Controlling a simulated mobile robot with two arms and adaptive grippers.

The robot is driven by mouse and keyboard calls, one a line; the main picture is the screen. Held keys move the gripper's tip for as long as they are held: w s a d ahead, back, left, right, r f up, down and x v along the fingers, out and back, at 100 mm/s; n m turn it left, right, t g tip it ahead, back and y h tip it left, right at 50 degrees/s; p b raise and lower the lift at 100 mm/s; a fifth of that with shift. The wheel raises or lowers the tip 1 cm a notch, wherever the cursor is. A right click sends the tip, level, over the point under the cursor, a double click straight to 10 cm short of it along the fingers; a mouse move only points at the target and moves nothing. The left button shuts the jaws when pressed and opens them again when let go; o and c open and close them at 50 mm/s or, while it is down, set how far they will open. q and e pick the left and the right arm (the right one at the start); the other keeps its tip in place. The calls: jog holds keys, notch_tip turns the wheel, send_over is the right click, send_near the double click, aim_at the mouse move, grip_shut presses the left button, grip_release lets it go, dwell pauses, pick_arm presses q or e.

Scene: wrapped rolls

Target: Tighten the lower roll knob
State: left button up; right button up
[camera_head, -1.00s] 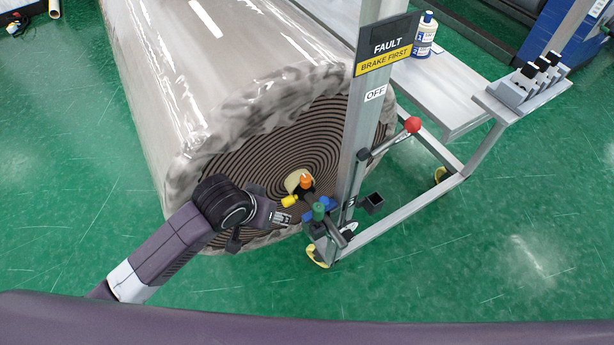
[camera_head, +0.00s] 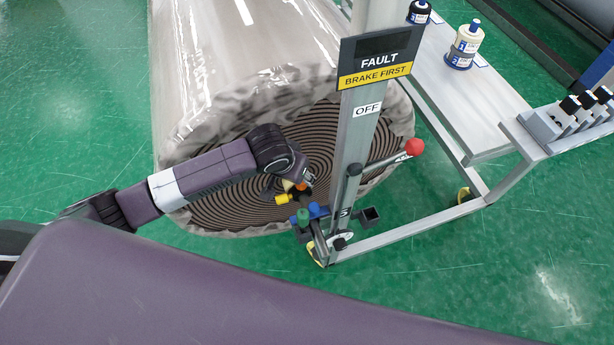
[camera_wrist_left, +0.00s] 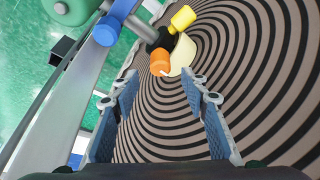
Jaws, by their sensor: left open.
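A wrapped roll (camera_head: 235,195) with a dark spiral end face stands behind a metal post. At its core, an orange knob (camera_wrist_left: 160,62) and a yellow knob (camera_wrist_left: 183,17) sit on a black collar around a metal shaft. In the head view the yellow knob (camera_head: 282,198) is left of and slightly below the orange knob (camera_head: 301,186). I cannot tell which is the lower roll knob. My left gripper (camera_wrist_left: 167,85) is open and empty, with the orange knob just beyond its fingertips, between them in the picture. In the head view its wrist partly hides the core. My right gripper is out of view.
A green knob (camera_head: 303,215) and a blue part (camera_head: 319,210) sit close below the core, beside the post (camera_head: 358,135). A red-ended lever (camera_head: 414,147) sticks out right. A sign (camera_head: 379,60) reads FAULT, BRAKE FIRST. Bottles (camera_head: 464,46) stand on the bench at right.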

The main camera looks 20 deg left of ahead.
pick_arm(q)
jog(key=shift+x, duration=2.3)
jog(key=shift+f, duration=0.35)
jog(key=shift+w+f, duration=0.1)
jog(key=shift+f, duration=0.2)
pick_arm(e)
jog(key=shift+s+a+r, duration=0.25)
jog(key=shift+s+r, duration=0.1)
